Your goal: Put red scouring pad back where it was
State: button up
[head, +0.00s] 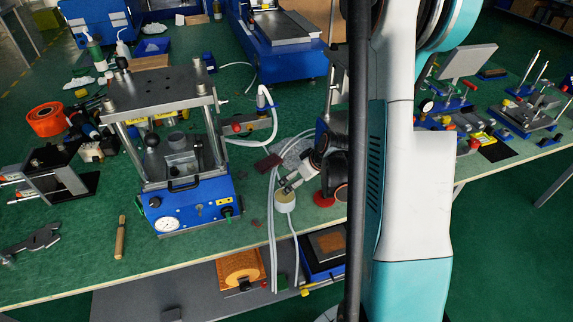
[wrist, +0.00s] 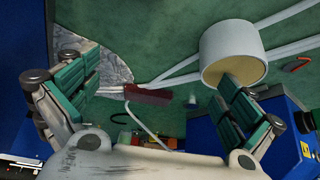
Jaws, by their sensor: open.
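The red scouring pad (head: 269,163) is a dark red block lying flat on the green bench, right of the press and beside a crumpled grey cloth (head: 293,152). My gripper (head: 293,183) is open and empty, low over the bench, to the right of and nearer than the pad. In the wrist view its fingers (wrist: 155,75) are wide apart. The right fingertip overlaps a white roll (wrist: 229,48); I cannot tell whether they touch.
The blue press (head: 185,205) with its steel columns stands left of the gripper. Pale hoses (head: 272,215) run past the pad and over the bench edge. A red disc (head: 325,199) lies close to the gripper. A wooden-handled tool (head: 120,238) lies at the front left.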

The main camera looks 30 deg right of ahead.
jog(key=s, duration=0.1)
jog(key=s+b, duration=0.1)
jog(key=s, duration=0.1)
jog(key=s+b, duration=0.1)
jog(key=shift+s+d+f, duration=0.1)
jog(key=shift+s+d, duration=0.2)
jog(key=shift+s, duration=0.8)
